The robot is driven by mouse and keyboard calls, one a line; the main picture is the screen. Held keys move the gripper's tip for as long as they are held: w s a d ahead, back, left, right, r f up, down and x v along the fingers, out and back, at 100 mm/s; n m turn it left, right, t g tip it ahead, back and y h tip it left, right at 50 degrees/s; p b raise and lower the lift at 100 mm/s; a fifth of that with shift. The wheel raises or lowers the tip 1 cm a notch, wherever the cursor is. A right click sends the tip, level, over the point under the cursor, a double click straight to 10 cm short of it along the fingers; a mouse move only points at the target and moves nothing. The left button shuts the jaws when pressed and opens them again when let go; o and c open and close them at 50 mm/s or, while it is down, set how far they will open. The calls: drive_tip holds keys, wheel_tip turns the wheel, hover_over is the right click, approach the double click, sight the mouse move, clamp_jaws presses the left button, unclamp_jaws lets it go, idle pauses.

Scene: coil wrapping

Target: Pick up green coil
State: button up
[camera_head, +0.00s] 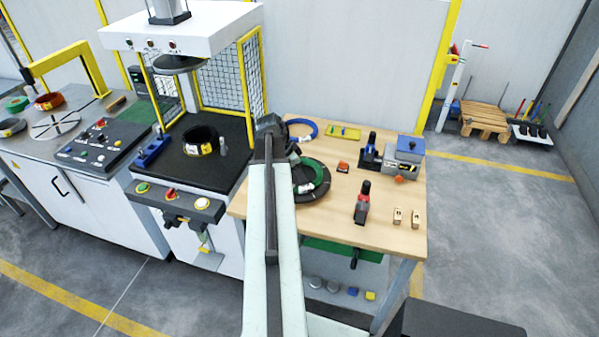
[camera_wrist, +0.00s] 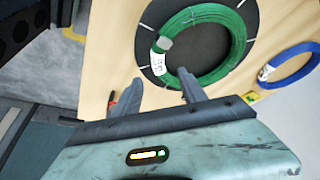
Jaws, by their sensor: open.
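A green coil (camera_head: 320,174) with a white tag lies on a round black disc (camera_head: 322,191) on the wooden table, partly hidden behind my arm in the head view. In the wrist view the green coil (camera_wrist: 237,45) lies ahead of my gripper, on the black disc (camera_wrist: 200,52). My gripper (camera_wrist: 160,86) is open, with nothing between its fingers. The right finger overlaps the coil's near edge in the picture; I cannot tell whether they touch. Another green coil (camera_head: 17,104) lies on the far left bench.
A blue coil (camera_head: 301,122) lies behind the disc and shows at right in the wrist view (camera_wrist: 290,66). A red-and-black hand tool (camera_head: 362,203) and a grey-blue box (camera_head: 405,152) stand right of it. A press with a black coil (camera_head: 199,137) stands left of the table.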

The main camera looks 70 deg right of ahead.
sight(307, 186)
drive_tip(key=shift+b+x, duration=1.05)
drive_tip(key=shift+x, duration=0.15)
drive_tip(key=b+x, duration=0.5)
drive_tip(key=shift+s+f, duration=0.2)
drive_tip(key=shift+f, duration=0.15)
drive_tip(key=shift+r, duration=0.2)
clamp_jaws()
